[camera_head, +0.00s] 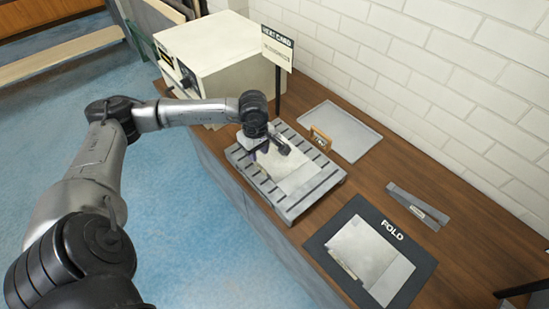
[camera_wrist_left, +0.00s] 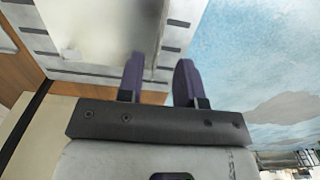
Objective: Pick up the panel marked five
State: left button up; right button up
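A pale grey flat panel (camera_head: 297,178) lies on the slatted grey rack (camera_head: 322,187) in the head view; no number is readable on it. My left gripper (camera_head: 268,152) is over the panel's far left part and hides some of it. In the left wrist view my left gripper (camera_wrist_left: 159,80) has its two purple fingers apart. The panel (camera_wrist_left: 95,25) shows beyond the fingers, and a thin upright strip (camera_wrist_left: 157,40) along its edge lines up with the gap between them. Contact cannot be told. My right gripper is not in view.
A dark mat (camera_head: 425,262) marked FOLD holds another pale sheet (camera_head: 362,250). A light tray (camera_head: 350,130), a small wooden holder (camera_head: 320,138) and a grey bracket (camera_head: 418,205) lie on the wooden bench (camera_head: 385,185). A cream machine (camera_head: 222,50) and a sign (camera_head: 277,48) stand behind my left wrist.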

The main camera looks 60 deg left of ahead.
aim_at(258, 163)
pick_arm(q)
jog(key=shift+f+b, duration=0.45)
jog(key=shift+f, duration=2.55)
grip_shut()
